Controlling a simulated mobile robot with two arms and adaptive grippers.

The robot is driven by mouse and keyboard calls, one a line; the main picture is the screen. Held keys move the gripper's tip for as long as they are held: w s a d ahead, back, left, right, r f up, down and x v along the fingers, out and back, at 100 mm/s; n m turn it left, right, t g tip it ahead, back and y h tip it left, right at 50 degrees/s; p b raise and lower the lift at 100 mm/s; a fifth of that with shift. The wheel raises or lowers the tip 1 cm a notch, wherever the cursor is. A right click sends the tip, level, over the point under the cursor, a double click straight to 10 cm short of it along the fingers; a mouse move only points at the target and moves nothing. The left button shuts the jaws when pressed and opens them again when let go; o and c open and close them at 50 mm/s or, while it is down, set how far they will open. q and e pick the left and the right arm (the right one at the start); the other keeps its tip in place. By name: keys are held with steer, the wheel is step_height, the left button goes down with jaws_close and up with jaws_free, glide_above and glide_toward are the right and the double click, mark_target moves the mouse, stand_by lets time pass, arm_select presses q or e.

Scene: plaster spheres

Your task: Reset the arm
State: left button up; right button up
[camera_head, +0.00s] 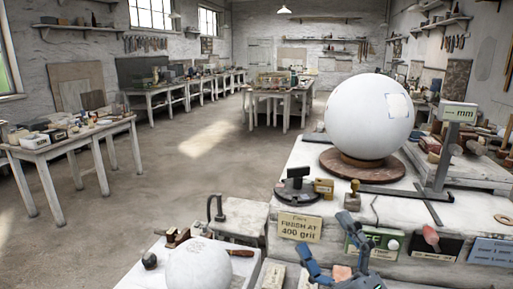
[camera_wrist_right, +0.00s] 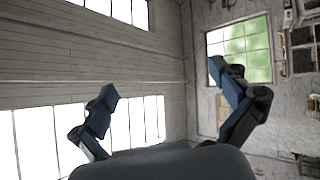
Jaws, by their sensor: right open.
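My right gripper (camera_head: 328,236) is at the bottom of the head view, in front of the white workbench (camera_head: 310,170). Its two blue-grey fingers are spread apart with nothing between them. In the right wrist view the open fingers (camera_wrist_right: 162,78) point towards the ceiling and windows, with empty air between them. My left gripper is not in view. A large white plaster sphere (camera_head: 360,115) rests on a round brown turntable (camera_head: 345,173) on the bench, behind and above my right gripper in the picture. A pale square patch (camera_head: 398,106) shows on the sphere's right side.
A smaller white sphere (camera_head: 198,266) sits on a low table at bottom left. A sign reading "FINISH AT 400 grit" (camera_head: 299,227) is on the bench front, left of my gripper. A gauge marked "mm" (camera_head: 458,113) stands right. Open floor (camera_head: 185,185) lies left.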

steer(key=s+d+f+m+g+h, duration=0.1)
steer(key=d+f+m+g+h, duration=0.1)
steer(key=d+f+m+h, duration=0.45)
steer(key=s+d+f+m+g+h, duration=0.1)
steer(key=f+m+g+h, duration=0.2)
steer(key=f, duration=0.6)
steer(key=s+d+f+m+g+h, duration=0.1)
steer(key=d+f+m+g+h, duration=0.2)
steer(key=f+m, duration=0.35)
steer(key=s+a+f+m+g, duration=0.1)
steer(key=s+f+m+g, duration=0.2)
steer(key=s+f+g, duration=1)
steer(key=s+f+t, duration=0.1)
steer(key=s+f, duration=0.3)
steer(key=f, duration=1)
steer(key=s+f+t, duration=0.1)
steer(key=s+f, duration=0.2)
steer(key=f, duration=1.1)
steer(key=s+d+f+g, duration=0.1)
steer(key=s+d+f, duration=0.1)
steer(key=s+f, duration=1.5)
steer(key=shift+d, duration=0.4)
